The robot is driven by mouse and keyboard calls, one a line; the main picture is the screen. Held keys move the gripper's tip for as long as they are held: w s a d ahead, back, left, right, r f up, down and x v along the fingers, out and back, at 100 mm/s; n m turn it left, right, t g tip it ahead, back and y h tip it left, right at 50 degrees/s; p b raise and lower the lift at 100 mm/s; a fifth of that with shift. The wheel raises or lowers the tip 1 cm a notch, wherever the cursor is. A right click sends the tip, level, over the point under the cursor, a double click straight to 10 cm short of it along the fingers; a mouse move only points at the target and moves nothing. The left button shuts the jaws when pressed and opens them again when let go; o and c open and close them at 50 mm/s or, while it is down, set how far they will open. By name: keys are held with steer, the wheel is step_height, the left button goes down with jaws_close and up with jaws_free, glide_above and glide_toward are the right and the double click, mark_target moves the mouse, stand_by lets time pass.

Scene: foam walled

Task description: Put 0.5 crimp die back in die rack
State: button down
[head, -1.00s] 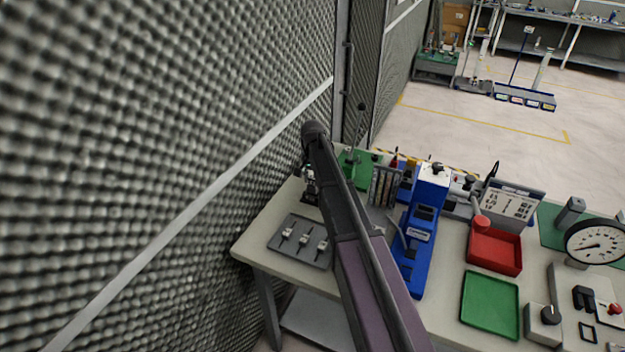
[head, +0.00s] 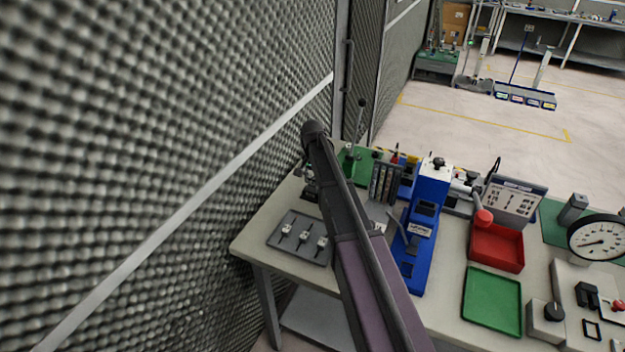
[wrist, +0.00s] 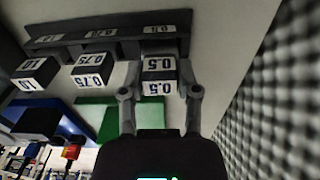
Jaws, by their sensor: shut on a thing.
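In the wrist view the 0.5 crimp die (wrist: 159,76) is a dark block with white 0.5 labels. My gripper (wrist: 161,84) is shut on it, one finger on each side. The die is right in front of the 0.5 label of the dark die rack (wrist: 122,48); I cannot tell whether it touches or is seated. The 0.75 die (wrist: 91,70) and the 1.0 die (wrist: 30,75) stand beside it in a row, under their own labels. In the head view my arm hides most of the gripper and the held die.
Foam wall (head: 160,120) runs close along the left of the bench. A grey tray (head: 318,257) with several small parts lies at the bench's left end. A blue press (head: 427,215), a red bin (head: 497,262) and a green tray (head: 491,318) stand to the right.

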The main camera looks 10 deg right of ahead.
steer(key=shift+f+b, duration=0.45)
steer(key=shift+f, duration=0.05)
steer(key=shift+c, duration=1.3)
jaws_free()
